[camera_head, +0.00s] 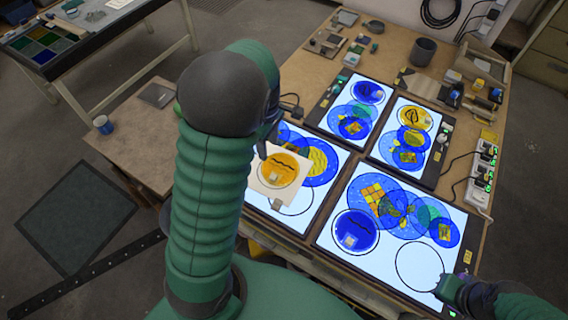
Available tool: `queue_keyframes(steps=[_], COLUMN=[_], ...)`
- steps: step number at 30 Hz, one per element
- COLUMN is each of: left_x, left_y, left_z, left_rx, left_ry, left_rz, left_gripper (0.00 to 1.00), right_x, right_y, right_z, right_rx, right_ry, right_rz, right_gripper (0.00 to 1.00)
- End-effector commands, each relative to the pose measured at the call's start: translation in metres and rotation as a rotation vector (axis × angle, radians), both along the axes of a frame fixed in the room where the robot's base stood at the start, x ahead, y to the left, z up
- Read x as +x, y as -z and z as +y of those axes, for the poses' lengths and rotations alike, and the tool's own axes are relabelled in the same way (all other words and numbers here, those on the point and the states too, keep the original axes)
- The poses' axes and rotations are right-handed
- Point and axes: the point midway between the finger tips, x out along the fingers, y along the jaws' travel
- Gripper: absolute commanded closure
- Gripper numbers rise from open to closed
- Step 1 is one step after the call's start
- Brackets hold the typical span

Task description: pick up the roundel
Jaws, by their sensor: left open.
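An amber roundel (283,167) with a dark wavy line and a small pale square lies on a cream square pad (259,184) on the near left light panel (296,222). My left gripper (265,148) is open just above and beside the pad's upper left edge. My arm hides part of it, and I cannot tell whether it touches the pad. A blue roundel (355,230) with a pale square lies on the near right light panel (335,245). My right gripper (447,287) is at that panel's lower right corner; its jaws are too unclear to read.
Two more lit panels with blue, teal and amber discs lie behind, such as the far left panel (335,115). A grey cup (423,51), small blocks and a power strip (482,175) stand around the bench edges.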

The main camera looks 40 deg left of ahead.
Motion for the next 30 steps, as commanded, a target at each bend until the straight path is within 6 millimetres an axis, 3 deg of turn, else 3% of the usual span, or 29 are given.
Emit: queue_keyframes(steps=[9, 14, 21, 29, 30], left_x=[0.002, 0.001, -0.003, -0.002, -0.002], left_y=[0.08, 0.097, 0.136, 0.142, 0.142], left_z=[0.0, 0.004, 0.003, -0.001, -0.001], left_rx=[-0.004, -0.007, -0.004, 0.0, 0.0], left_ry=[0.005, 0.005, 0.006, 0.008, 0.008], left_rz=[0.005, 0.003, 0.002, 0.0, 0.0], left_gripper=[0.55, 0.55, 0.55, 0.55, 0.58], right_x=[0.0, 0.0, 0.0, 0.0, 0.0], right_y=[-0.002, -0.004, -0.013, -0.013, -0.013], right_z=[0.0, 0.0, 0.0, 0.0, 0.0], right_rx=[0.0, 0.0, 0.0, 0.0, 0.0], right_ry=[0.001, 0.001, 0.001, 0.001, 0.001], right_rz=[0.001, 0.0, 0.0, 0.0, 0.0], right_gripper=[1.0, 1.0, 1.0, 1.0, 1.0])
